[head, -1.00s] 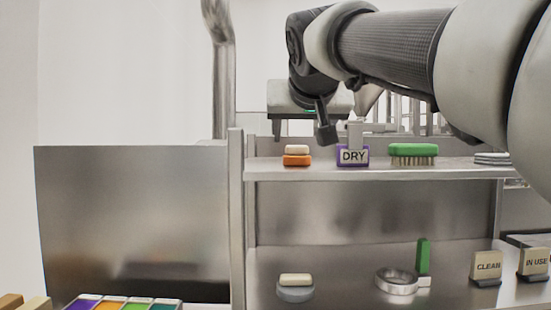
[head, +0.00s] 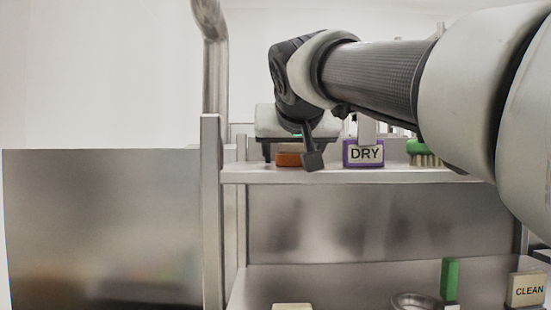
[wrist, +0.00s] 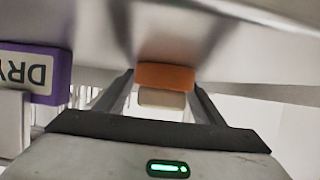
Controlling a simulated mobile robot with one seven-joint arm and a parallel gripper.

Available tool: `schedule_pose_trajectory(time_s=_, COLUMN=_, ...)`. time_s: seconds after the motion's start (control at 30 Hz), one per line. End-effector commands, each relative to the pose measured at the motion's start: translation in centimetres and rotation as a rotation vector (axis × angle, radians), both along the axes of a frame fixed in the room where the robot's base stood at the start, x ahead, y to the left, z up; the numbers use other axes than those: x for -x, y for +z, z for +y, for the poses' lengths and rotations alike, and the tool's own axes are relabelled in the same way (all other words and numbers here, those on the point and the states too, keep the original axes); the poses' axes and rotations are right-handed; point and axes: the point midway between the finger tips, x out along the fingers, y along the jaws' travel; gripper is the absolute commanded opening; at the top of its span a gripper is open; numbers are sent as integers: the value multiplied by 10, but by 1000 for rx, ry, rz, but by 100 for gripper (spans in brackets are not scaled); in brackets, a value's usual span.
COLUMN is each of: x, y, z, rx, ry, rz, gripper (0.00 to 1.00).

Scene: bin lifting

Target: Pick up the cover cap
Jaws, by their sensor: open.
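None of the items carries a readable name as the cover cap, so I cannot tell for sure which one it is. An orange block (head: 287,160) sits on the upper shelf, left of the DRY sign. In the wrist view the orange block (wrist: 165,75) has a cream piece (wrist: 162,98) against its top, and the picture is upside down. My gripper (wrist: 165,87) is open, with one finger on each side of this pair and no visible grip. In the head view my gripper hides the cream piece and the top of the orange block.
The purple DRY sign (head: 364,153) stands close on the right, with a green brush (head: 424,153) beyond it. A metal post (head: 211,210) is at the shelf's left. Below are a green upright piece (head: 449,279), a round metal dish (head: 416,301) and a CLEAN sign (head: 527,290).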

Motion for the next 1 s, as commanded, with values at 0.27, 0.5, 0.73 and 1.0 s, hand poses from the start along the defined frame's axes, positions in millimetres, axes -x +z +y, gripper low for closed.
schedule_pose_trajectory(time_s=0.27, x=0, y=0, z=0, rx=0, ry=0, rz=1, gripper=46)
schedule_pose_trajectory(time_s=0.5, x=0, y=-1, z=0, rx=0, ry=0, rz=3, gripper=18)
schedule_pose_trajectory(time_s=0.73, x=0, y=-1, z=0, rx=0, ry=-1, rz=5, gripper=18)
schedule_pose_trajectory(time_s=1.0, x=-1, y=20, z=0, rx=-1, ry=0, rz=2, gripper=18)
